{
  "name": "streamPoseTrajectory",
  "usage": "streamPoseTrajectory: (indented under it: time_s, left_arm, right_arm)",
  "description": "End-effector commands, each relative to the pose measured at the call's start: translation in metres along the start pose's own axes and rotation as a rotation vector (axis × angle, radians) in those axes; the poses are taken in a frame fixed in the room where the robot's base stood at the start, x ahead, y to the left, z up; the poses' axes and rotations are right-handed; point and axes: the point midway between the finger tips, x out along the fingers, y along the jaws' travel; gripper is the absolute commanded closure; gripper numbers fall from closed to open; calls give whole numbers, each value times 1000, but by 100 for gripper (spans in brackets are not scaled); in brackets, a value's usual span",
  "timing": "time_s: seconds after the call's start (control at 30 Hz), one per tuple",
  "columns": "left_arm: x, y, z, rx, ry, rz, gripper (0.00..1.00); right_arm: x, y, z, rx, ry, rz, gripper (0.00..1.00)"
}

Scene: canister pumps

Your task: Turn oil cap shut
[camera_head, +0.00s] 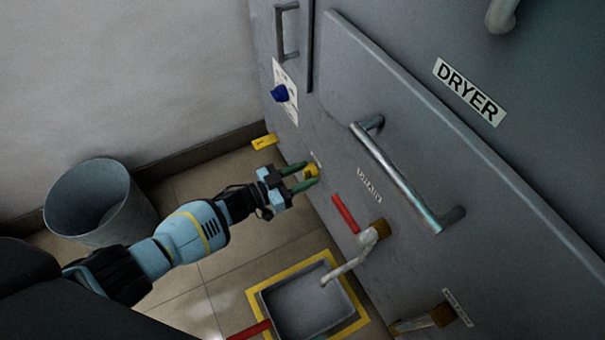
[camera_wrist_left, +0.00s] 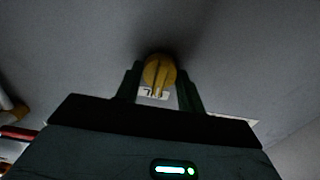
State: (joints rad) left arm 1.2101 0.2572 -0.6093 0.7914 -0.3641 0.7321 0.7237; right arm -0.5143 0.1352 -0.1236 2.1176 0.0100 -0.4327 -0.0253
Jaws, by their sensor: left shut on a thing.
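The yellow oil cap (camera_head: 311,171) sits on the grey machine front, below a small label that is mostly hidden. My left gripper (camera_head: 303,177) reaches in from the left, and its two dark green fingers are shut on the cap. In the left wrist view, the round yellow cap (camera_wrist_left: 159,71) shows a raised ridge down its middle. The left gripper's fingers (camera_wrist_left: 160,88) stand on either side of it. A label with partly hidden letters shows between the fingers. My right gripper is not in view.
A red-handled valve with a spout (camera_head: 345,268) stands right of the cap, above a grey tray with a yellow border (camera_head: 252,291). A grey bucket (camera_head: 95,205) stands left.

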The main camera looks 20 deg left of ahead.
Motion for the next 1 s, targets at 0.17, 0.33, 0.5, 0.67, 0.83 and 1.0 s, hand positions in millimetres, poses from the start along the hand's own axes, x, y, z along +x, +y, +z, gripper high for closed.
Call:
streamPoseTrajectory:
  time_s: [0.17,0.33,0.5,0.67,0.83,1.0]
  left_arm:
    - [0,0,0,-4,-1,0,84]
    - [0,0,0,-4,0,0,58]
    - [0,0,0,-3,0,0,40]
    - [0,0,0,-2,0,0,40]
    - [-5,0,0,-1,0,-1,40]
    - [-28,0,-2,0,-2,-2,40]
  right_arm:
    - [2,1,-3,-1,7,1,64]
    - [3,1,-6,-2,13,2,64]
    - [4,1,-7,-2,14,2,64]
    - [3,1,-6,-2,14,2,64]
    - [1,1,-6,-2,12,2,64]
    - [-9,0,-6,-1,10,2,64]
